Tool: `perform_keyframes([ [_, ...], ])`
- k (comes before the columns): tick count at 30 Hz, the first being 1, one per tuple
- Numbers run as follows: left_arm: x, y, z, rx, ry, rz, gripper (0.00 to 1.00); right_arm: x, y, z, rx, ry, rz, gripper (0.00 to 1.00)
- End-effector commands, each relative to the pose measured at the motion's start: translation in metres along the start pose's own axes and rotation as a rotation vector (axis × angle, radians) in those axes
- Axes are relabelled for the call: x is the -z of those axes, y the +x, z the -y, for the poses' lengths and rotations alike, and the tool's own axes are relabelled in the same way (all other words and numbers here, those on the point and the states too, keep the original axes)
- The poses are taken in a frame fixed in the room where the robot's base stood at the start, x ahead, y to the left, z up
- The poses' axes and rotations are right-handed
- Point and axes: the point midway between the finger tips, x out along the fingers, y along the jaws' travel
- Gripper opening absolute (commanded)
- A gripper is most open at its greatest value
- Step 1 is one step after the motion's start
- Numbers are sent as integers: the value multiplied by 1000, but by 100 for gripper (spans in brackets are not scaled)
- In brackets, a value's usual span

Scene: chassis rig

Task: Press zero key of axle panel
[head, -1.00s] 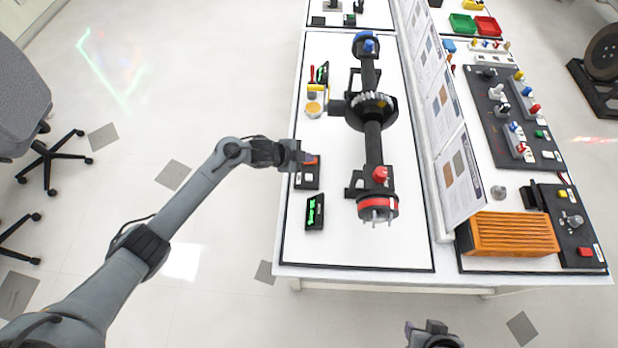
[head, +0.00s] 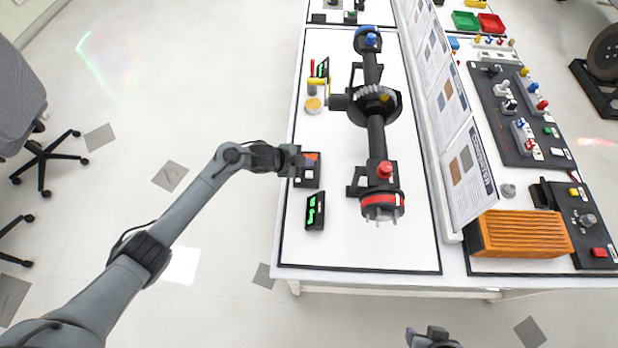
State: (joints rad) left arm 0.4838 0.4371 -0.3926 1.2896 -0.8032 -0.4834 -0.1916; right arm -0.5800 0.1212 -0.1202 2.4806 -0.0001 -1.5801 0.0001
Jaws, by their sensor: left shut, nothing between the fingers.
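The axle panel (head: 309,183) is a small dark box on the left side of the white table, with a red-orange key at its far end and a small white key nearer. My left gripper (head: 302,160) is shut and empty at the panel's far left edge, beside the red-orange key (head: 313,156). I cannot tell whether it touches the panel. A black display with green digits (head: 315,211) stands just nearer than the panel. The axle (head: 376,140) lies to the right, with a red end and a blue end. My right gripper (head: 433,337) shows only in part at the bottom edge.
A yellow-topped part (head: 318,85) and a round tan-topped piece (head: 313,105) stand beyond the panel. Upright printed boards (head: 470,170) divide the table. An orange ribbed box (head: 522,234) sits to their right. The table's near left corner is clear.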

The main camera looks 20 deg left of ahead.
Motion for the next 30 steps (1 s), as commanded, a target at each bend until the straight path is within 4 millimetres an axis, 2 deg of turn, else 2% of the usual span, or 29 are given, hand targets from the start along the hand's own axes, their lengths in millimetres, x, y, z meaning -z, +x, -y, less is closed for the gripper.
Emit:
perform_keyframes([
  [1,-7,9,-7,0,0,-1,0,-4,13,0,-1,-1,0,43],
  [2,-8,12,-9,0,0,-1,0,-5,16,0,-1,-1,1,43],
  [9,-17,24,-17,0,-1,1,0,-9,27,0,-2,-2,2,43],
  [30,-19,26,-19,0,-1,0,0,-9,27,2,2,3,0,43],
])
